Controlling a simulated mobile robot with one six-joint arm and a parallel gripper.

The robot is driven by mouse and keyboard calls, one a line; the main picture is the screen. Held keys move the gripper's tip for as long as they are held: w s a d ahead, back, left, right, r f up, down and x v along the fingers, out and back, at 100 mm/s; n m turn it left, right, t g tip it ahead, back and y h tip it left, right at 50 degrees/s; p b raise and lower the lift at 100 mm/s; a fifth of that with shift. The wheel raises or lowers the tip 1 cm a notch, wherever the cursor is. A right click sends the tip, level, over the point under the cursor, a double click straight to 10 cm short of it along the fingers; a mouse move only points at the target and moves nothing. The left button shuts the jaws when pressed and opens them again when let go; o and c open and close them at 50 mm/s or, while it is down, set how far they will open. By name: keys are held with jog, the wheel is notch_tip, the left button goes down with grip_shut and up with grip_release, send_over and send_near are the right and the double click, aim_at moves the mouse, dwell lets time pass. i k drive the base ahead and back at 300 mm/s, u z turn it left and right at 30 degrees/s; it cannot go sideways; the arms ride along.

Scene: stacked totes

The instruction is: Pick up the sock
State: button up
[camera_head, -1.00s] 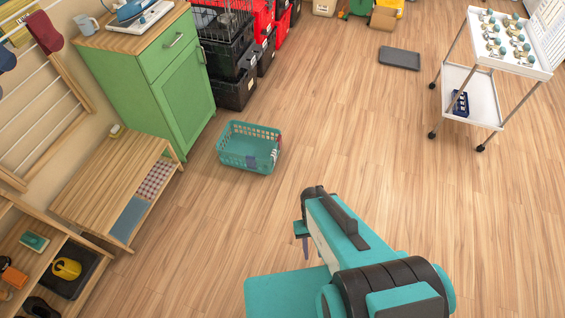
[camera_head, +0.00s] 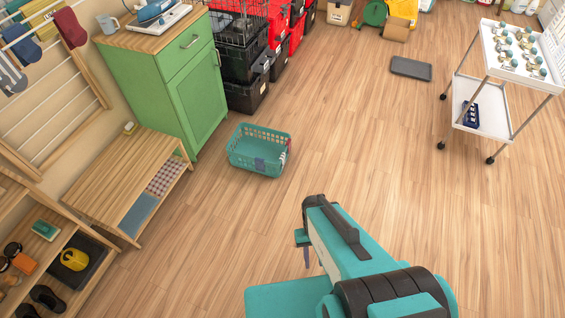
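Several socks hang on the wall drying rack (camera_head: 55,120) at the upper left. One is dark red (camera_head: 71,28), one is yellow (camera_head: 40,24), and grey ones (camera_head: 11,74) hang lower at the left edge. The frames do not show which sock is the task's. A teal laundry basket (camera_head: 258,150) stands on the floor, with a few small bits of cloth at its rim that I cannot identify. My teal arm reaches in from the bottom. Of my gripper (camera_head: 306,250), only a small part shows below the arm, well apart from rack and basket; its fingers are mostly hidden.
A shelf with shoes (camera_head: 45,298) is at the lower left. Stacked black and red totes (camera_head: 245,90) stand behind the basket. A white cart (camera_head: 490,115) is at right. The middle floor is clear.

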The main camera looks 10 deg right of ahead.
aim_at(282, 157)
jog(key=u, duration=0.05)
jog(key=i, duration=0.95)
jog(key=z, duration=0.05)
